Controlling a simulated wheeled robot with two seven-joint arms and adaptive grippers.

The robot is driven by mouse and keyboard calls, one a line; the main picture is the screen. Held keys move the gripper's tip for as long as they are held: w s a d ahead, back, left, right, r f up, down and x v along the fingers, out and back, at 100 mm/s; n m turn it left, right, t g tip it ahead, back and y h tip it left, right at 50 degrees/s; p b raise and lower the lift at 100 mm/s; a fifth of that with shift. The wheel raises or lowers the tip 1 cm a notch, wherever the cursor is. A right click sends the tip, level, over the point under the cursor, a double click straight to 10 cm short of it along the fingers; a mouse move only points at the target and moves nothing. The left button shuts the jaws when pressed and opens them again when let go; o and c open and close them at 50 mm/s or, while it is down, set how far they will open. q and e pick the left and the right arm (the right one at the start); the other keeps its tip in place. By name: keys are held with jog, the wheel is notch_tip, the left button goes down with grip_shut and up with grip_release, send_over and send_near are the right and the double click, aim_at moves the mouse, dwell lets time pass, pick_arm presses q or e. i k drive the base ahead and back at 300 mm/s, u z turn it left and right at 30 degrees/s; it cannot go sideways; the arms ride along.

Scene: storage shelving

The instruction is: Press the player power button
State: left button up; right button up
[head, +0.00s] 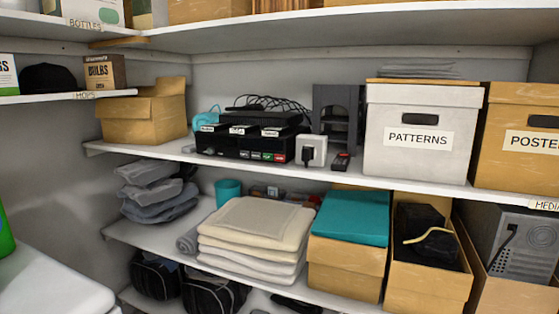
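A black player (249,143) stands on the middle shelf, left of centre in the head view. Its front faces me and carries small white labels along the top edge and a row of small green, white and red buttons (267,155) at the lower right. The print is too small to tell which button is power. A flat black device and a tangle of black cables lie on top of it. Neither of my grippers is in view.
A white plug adapter (311,151) and a small black remote-like item (341,162) stand right of the player. An open cardboard box (146,113) is to its left, a white PATTERNS box (421,137) further right. Shelves run above and below. Folded cloths (256,225) lie underneath.

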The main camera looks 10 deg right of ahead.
aim_at(281, 158)
jog(key=z, duration=0.2)
jog(key=i, duration=0.75)
jog(key=u, duration=0.55)
jog(key=i, duration=0.65)
jog(key=u, duration=0.75)
